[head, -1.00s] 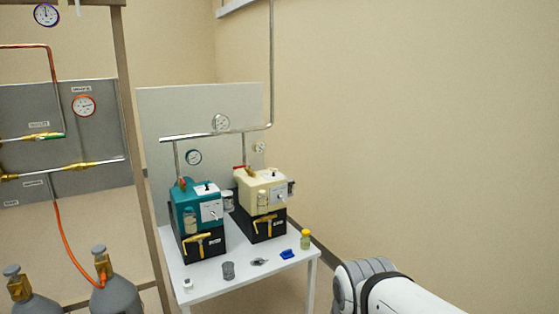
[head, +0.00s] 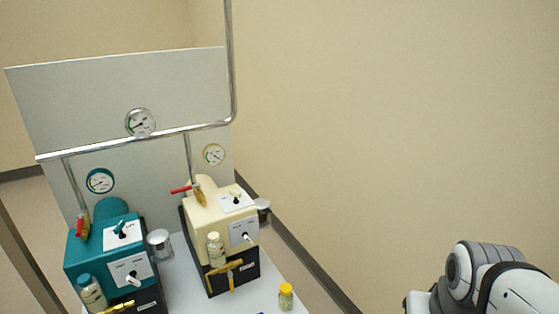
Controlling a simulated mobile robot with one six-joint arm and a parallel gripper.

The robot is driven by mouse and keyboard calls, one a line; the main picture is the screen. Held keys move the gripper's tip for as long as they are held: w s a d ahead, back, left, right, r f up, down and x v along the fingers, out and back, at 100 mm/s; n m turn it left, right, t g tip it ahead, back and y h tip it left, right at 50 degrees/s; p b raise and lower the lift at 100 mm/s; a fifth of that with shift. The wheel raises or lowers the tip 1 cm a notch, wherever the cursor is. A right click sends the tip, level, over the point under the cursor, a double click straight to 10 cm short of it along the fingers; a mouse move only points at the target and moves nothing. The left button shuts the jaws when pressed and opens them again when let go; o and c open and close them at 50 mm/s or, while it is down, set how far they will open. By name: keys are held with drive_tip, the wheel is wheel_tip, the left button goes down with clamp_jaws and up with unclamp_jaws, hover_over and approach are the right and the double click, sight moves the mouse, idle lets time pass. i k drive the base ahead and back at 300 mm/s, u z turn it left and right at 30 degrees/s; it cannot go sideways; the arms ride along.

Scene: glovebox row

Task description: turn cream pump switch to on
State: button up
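The cream pump (head: 207,217) stands on a black base on the white table (head: 281,270), to the right of the teal pump (head: 88,252). On its top is a white plate with a small toggle switch (head: 236,197). Its front has another white plate with a light-coloured lever (head: 245,238). The lettering is too small to read, so I cannot tell either setting. A brass tap and a sight bottle are low on its front. My arm shows at the lower right, apart from the pumps. My gripper is outside the view.
A metal pipe (head: 130,143) runs across above both pumps and rises on the right. A red-handled valve (head: 183,189) sits behind the cream pump. A yellow-capped bottle (head: 286,297) stands on the table at the front right. The space between my arm and the table looks clear.

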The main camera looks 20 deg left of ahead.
sight(232, 193)
drive_tip(key=u, duration=0.55)
drive_tip(key=i, duration=1.25)
drive_tip(key=u, duration=0.85)
drive_tip(key=k, duration=0.8)
drive_tip(key=u, duration=0.2)
drive_tip(key=i, duration=0.85)
drive_tip(key=z, duration=0.1)
